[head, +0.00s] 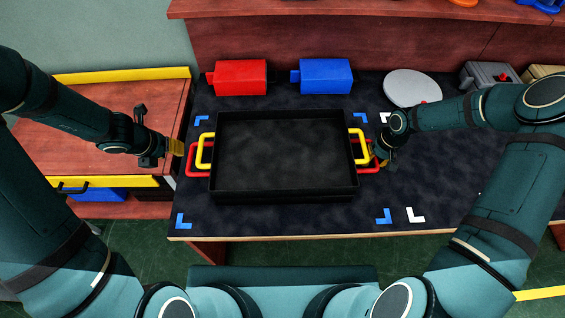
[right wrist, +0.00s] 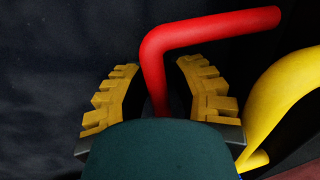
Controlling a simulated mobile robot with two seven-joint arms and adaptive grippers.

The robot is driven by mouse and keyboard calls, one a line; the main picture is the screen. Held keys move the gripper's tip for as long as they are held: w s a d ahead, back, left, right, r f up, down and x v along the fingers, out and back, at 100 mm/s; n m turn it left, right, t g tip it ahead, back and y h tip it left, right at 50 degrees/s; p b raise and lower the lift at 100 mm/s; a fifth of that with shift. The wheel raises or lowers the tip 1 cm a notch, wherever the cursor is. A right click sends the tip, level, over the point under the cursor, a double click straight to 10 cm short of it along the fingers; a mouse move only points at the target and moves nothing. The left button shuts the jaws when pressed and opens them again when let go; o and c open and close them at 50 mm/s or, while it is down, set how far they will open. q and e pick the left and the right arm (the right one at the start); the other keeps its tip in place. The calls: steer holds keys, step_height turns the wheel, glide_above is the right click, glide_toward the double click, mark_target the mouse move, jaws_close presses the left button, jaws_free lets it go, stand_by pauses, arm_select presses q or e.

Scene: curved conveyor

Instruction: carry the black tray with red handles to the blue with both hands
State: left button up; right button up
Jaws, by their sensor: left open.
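A black tray (head: 285,194) lies on the dark table inside blue corner marks (head: 384,216). Red handles (head: 198,168) and yellow handles (head: 203,150) show at both its ends; whether a second tray is stacked with it I cannot tell. My left gripper (head: 172,148) is open and empty, just left of the left handles. My right gripper (head: 379,162) is at the right handles. In the right wrist view its open fingers (right wrist: 157,90) stand either side of the red handle (right wrist: 205,35), with gaps. The yellow handle (right wrist: 280,95) is outside them, to the right.
A red block (head: 240,77) and a blue block (head: 326,76) stand behind the tray. A pale round disc (head: 411,87) and a grey box (head: 487,75) are at the back right. A white corner mark (head: 415,215) lies on clear table to the right. A wooden cabinet (head: 140,110) is at left.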

step_height(320, 180, up, 12)
steer(key=d, duration=0.2)
steer(key=shift+f, duration=0.15)
steer(key=shift+d, duration=0.1)
stand_by(0.4)
